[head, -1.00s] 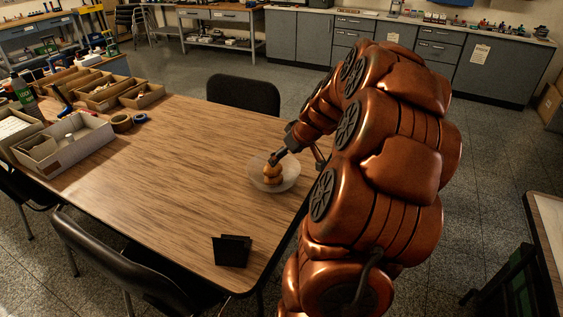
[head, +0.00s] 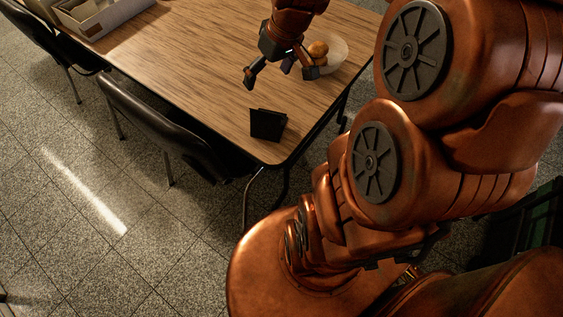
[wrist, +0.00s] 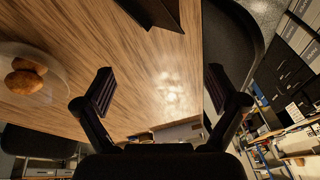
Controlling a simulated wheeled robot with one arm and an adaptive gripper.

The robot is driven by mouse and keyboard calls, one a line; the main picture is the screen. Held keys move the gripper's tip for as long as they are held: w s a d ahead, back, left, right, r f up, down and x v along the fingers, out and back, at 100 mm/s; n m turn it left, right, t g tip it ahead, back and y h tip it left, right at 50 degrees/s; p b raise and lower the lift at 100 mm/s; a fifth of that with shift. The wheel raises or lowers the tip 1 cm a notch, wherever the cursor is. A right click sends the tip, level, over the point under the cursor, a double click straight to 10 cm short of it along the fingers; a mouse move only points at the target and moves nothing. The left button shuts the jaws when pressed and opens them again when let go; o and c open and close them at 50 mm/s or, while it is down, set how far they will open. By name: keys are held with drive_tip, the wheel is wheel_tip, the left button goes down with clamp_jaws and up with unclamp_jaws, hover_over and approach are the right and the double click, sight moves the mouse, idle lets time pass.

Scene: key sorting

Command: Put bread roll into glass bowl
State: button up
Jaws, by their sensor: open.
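The clear glass bowl (head: 340,54) stands on the wooden table near its right edge. Brown bread rolls (head: 318,48) lie inside it. The wrist view shows two rolls (wrist: 25,82) in the glass bowl (wrist: 62,88), at the left. My gripper (head: 280,78) is open and empty, above the table to the left of the bowl and partly in front of it. In the wrist view my gripper (wrist: 160,89) has its fingers wide apart with only table between them, and the bowl is outside the left finger.
A black folded stand (head: 267,124) is on the table near the front corner; it also shows in the wrist view (wrist: 155,10). Black chairs (head: 150,120) line the left side. The table's middle is clear.

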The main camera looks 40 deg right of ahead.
drive_tip(key=s+a+g+h, duration=0.1)
drive_tip(key=s+a, duration=0.4)
drive_tip(key=s, duration=0.5)
drive_tip(key=s+a+f+g+h, duration=0.1)
drive_tip(key=s+a+g, duration=0.2)
drive_tip(key=s+a, duration=0.3)
drive_tip(key=s, duration=0.4)
drive_tip(key=shift+a+f+g, duration=0.2)
drive_tip(key=shift+a+g, duration=0.05)
drive_tip(key=shift+g, duration=0.15)
drive_tip(key=shift+r, duration=0.1)
wheel_tip(320, 180, up, 8)
drive_tip(key=p, duration=0.8)
drive_tip(key=shift+r+p, duration=0.2)
drive_tip(key=shift+p, duration=0.1)
